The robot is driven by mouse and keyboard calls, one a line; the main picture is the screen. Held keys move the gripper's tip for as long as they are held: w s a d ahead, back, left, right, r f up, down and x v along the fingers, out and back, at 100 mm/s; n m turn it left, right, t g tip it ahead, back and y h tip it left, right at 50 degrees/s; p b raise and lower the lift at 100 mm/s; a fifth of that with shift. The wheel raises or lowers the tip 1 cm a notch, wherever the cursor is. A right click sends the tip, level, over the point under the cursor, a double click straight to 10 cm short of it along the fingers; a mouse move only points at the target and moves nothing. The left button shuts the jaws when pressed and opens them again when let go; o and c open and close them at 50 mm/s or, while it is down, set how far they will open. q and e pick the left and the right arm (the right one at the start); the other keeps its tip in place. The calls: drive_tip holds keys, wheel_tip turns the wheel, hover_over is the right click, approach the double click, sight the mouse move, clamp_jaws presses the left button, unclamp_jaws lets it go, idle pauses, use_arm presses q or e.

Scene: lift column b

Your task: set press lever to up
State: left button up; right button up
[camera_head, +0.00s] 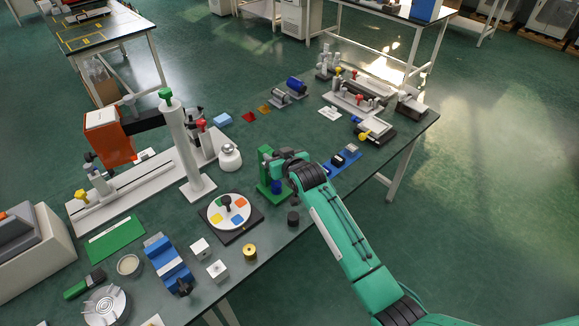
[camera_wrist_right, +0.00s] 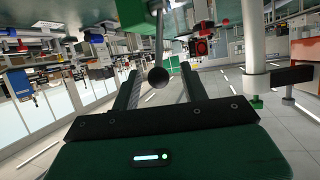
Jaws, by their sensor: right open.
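The green press (camera_head: 266,168) stands on the table near its front right edge, left of my right arm. My right gripper (camera_head: 284,157) is beside the upper part of the press and partly covers it. In the right wrist view, the lever is a thin grey rod with a dark round knob (camera_wrist_right: 158,77). The knob shows between the two open fingers of my right gripper (camera_wrist_right: 159,74); I cannot tell whether either finger touches it. The green press body (camera_wrist_right: 132,13) is at the top of that view. The lever is hard to make out in the head view. My left gripper is not in view.
A dial plate with coloured patches (camera_head: 228,209) lies left of the press. A blue block fixture (camera_head: 344,160) lies to its right. A white post with a green top (camera_head: 186,145) rises at the left. Floor is free beyond the table's right edge.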

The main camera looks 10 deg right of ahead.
use_arm(q)
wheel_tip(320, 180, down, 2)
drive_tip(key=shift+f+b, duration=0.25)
drive_tip(key=shift+b, duration=0.85)
use_arm(e)
drive_tip(key=v, duration=1)
drive_tip(key=shift+s, duration=0.15)
drive_tip(key=shift+c, duration=0.3)
